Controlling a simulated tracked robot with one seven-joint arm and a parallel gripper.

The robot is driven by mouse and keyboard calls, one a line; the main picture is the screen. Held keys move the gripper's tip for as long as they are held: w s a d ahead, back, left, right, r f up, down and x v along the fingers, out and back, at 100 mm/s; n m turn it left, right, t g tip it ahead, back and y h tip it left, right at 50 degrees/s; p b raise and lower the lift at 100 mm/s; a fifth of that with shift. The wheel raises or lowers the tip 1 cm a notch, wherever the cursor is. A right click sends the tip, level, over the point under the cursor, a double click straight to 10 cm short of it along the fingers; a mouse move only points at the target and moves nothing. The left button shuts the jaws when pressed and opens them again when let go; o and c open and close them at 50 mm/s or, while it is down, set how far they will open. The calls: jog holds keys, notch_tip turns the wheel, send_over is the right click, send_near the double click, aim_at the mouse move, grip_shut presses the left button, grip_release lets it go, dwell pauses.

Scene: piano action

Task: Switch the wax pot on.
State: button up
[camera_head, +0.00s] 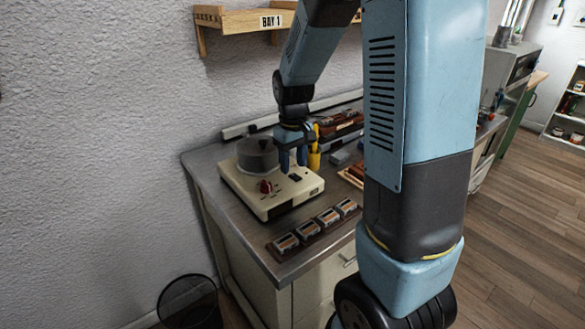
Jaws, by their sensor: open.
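The wax pot (257,156) is a dark grey, lidded pot on a cream base unit (285,202) near the left end of the bench. A red knob (265,187) is on the front left of the base. A small dark switch-like part (295,178) is on its top, to the right of the knob. My gripper (292,170) points down above the base, right of the pot, with its blue fingers apart and nothing seen between them. It is close to the dark part; I cannot tell whether it touches it. Any switch marking is too small to read.
A brown rack with several metal-faced blocks (315,225) lies at the bench's front edge. A yellow holder (314,158) with tools stands right of my gripper. A wooden shelf marked BAY 1 (245,21) hangs above. A dark bin (188,302) stands on the floor.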

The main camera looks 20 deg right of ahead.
aim_at(295, 177)
jog(key=shift+f, duration=1.2)
grip_shut()
